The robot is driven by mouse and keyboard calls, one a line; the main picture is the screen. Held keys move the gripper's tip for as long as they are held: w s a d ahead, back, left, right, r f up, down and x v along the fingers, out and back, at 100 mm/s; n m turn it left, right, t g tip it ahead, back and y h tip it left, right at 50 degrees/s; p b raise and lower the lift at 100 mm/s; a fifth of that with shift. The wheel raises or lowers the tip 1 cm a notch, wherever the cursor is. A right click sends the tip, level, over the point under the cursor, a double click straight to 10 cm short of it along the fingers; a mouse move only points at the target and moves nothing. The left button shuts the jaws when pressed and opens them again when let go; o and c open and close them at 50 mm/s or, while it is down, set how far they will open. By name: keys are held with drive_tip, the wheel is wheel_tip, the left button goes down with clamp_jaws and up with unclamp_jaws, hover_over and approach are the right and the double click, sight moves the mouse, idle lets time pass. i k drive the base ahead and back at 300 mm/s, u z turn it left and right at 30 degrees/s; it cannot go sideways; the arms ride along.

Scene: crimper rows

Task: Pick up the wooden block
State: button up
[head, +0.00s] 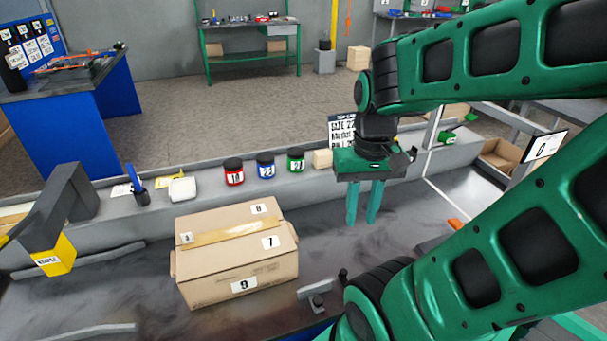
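The wooden block (322,159) is a small pale cube on the grey ledge behind the workbench, just right of the green jar. My gripper (364,205) is in front of the block and to its right, pointing down over the dark bench top. Its two teal fingers are a little apart with nothing visible between them. The gripper body is close to the block's right side in the picture; I cannot tell whether they touch.
A red jar (234,172), a blue jar (265,166) and a green jar (296,160) stand in a row left of the block. A closed cardboard box (238,268) sits on the bench. A sign (341,130) stands behind the block. Bench surface below my gripper is clear.

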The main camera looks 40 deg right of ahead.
sight(321, 158)
drive_tip(key=z, duration=0.4)
drive_tip(key=k, duration=1.1)
drive_tip(key=z, duration=0.9)
drive_tip(key=i, duration=1.2)
drive_tip(key=u, duration=0.7)
